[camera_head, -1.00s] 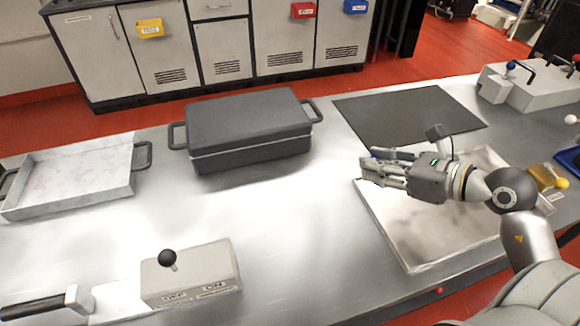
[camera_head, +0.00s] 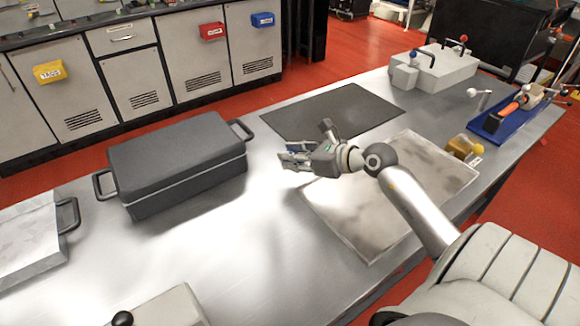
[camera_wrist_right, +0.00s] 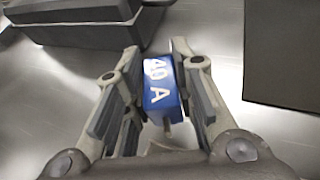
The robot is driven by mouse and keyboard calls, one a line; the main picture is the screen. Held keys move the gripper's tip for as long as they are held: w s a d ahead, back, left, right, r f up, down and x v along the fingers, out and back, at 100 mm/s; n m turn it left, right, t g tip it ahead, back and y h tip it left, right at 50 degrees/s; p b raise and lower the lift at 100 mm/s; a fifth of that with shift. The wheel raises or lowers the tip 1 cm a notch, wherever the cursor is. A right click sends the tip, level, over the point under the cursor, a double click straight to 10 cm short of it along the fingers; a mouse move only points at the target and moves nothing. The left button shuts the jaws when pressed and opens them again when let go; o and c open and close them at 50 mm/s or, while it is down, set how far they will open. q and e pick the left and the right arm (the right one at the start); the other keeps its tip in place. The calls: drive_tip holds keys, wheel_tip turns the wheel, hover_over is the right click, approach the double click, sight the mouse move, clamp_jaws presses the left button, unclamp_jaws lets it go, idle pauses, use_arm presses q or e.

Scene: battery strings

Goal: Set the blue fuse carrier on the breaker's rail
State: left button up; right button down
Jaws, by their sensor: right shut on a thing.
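My right gripper (camera_head: 285,157) is over the steel table, beside the left edge of the pale tray and in front of the dark mat. In the right wrist view its fingers (camera_wrist_right: 160,70) are shut on the blue fuse carrier (camera_wrist_right: 163,85), a blue block marked "40 A" in white. In the head view the carrier is mostly hidden by the fingers. I cannot tell any rail for certain; a blue base (camera_head: 490,128) with an orange-handled part (camera_head: 508,109) stands at the far right of the table. My left gripper is not in view.
A dark lidded box (camera_head: 180,150) with side handles stands left of the gripper. A dark flat mat (camera_head: 335,112) and a pale tray (camera_head: 440,150) lie on the table. A grey block (camera_head: 450,72) with red and blue knobs stands at the back right. A yellow-knobbed part (camera_head: 460,147) is right.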

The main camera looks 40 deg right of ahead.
sight(291, 178)
drive_tip(key=shift+w+d+f, duration=0.2)
drive_tip(key=shift+w+f, duration=0.55)
drive_tip(key=shift+f, duration=1.7)
drive_tip(key=shift+f, duration=0.1)
drive_tip(key=c, duration=1.7)
unclamp_jaws()
drive_tip(key=shift+f, duration=0.1)
drive_tip(key=o, duration=0.5)
